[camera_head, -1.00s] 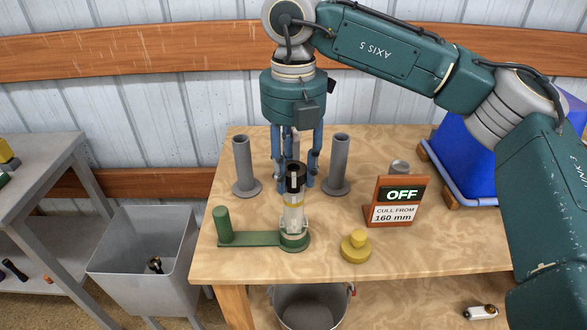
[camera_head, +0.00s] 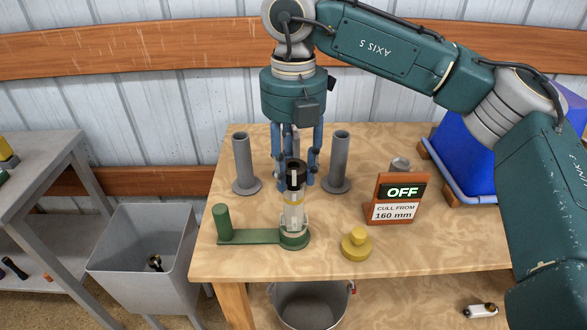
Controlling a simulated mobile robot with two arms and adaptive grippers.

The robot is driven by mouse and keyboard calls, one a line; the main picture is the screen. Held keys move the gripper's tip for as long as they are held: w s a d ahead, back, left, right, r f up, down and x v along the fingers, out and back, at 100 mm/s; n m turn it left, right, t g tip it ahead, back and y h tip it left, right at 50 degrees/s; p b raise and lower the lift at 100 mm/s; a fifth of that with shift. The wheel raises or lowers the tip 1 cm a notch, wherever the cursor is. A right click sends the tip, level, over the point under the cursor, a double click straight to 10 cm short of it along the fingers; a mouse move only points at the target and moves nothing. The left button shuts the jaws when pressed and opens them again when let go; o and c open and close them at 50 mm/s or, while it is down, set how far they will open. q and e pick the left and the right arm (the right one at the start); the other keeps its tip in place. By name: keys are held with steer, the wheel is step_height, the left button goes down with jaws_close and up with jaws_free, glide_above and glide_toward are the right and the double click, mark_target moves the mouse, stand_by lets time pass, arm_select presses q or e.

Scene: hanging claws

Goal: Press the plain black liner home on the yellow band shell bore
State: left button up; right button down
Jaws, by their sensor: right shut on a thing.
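The plain black liner (camera_head: 296,168) is upright in the fingers of my right gripper (camera_head: 297,180), which is shut on it. Below it stands a clear, pale shell (camera_head: 293,218) with a yellow band (camera_head: 294,197) near its upper part. The shell is upright in the round cup of a green fixture (camera_head: 294,240). The liner is in line over the shell's mouth, and a dark narrow part reaches down at the shell's top. I cannot tell how deep it sits in the bore. My left gripper is out of view.
Two grey flanged posts (camera_head: 242,165) (camera_head: 340,165) stand close on either side of my right gripper. The fixture's green upright handle (camera_head: 222,222) is at left. A blue bin (camera_head: 462,150) stands behind.

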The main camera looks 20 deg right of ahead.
step_height(320, 180, up, 14)
steer(key=p, duration=0.9)
stand_by(2.0)
steer(key=shift+f, duration=0.15)
stand_by(1.3)
steer(key=shift+f+b, duration=3.65)
steer(key=shift+f, duration=0.85)
